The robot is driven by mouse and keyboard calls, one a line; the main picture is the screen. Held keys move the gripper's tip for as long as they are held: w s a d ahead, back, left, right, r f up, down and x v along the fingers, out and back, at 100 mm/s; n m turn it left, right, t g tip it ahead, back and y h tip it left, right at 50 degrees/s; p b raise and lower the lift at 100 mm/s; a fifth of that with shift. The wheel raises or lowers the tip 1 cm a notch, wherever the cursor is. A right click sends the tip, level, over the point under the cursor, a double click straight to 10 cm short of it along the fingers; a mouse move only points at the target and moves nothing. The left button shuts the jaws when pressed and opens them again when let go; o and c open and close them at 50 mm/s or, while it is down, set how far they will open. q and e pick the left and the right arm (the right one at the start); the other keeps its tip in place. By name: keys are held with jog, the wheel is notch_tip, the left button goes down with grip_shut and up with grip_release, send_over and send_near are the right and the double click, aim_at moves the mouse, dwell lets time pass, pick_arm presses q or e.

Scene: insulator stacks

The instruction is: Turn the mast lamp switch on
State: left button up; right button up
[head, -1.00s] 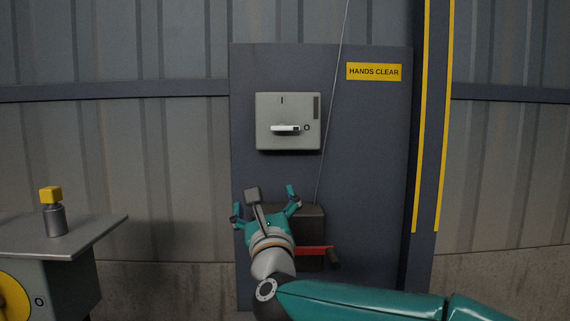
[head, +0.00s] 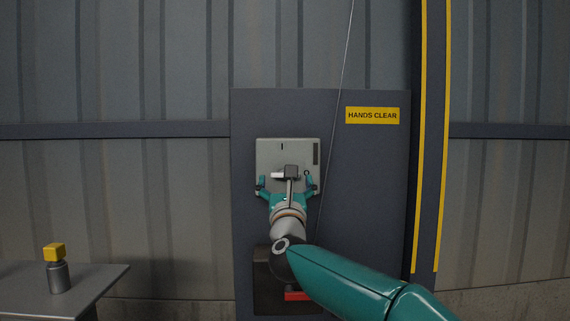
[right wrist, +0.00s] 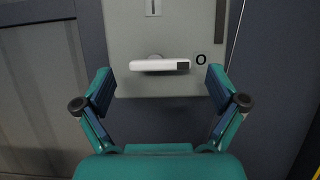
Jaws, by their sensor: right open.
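The mast lamp switch is a grey box (head: 300,153) on a dark panel. Its white handle (right wrist: 160,65) lies level in the right wrist view, with its dark-marked end pointing right at the "O" mark; an "I" mark is above. In the head view the handle (head: 278,175) is partly hidden by my wrist camera. My right gripper (head: 287,183) is in front of the box's lower part. In the right wrist view its fingers (right wrist: 158,80) are spread wide, one on each side of the handle, empty, with no visible contact. My left gripper is in neither view.
A "HANDS CLEAR" sign (head: 372,115) is at the panel's upper right. A thin cable (head: 341,80) runs down just right of the box. A dark box with a red lever (head: 296,296) sits below. A yellow-topped cylinder (head: 56,270) stands on a side table (head: 105,275) at left.

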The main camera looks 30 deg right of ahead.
jog(key=shift+p+x, duration=0.65)
jog(key=shift+x, duration=1.05)
jog(key=c, duration=1.2)
jog(key=shift+o, duration=0.2)
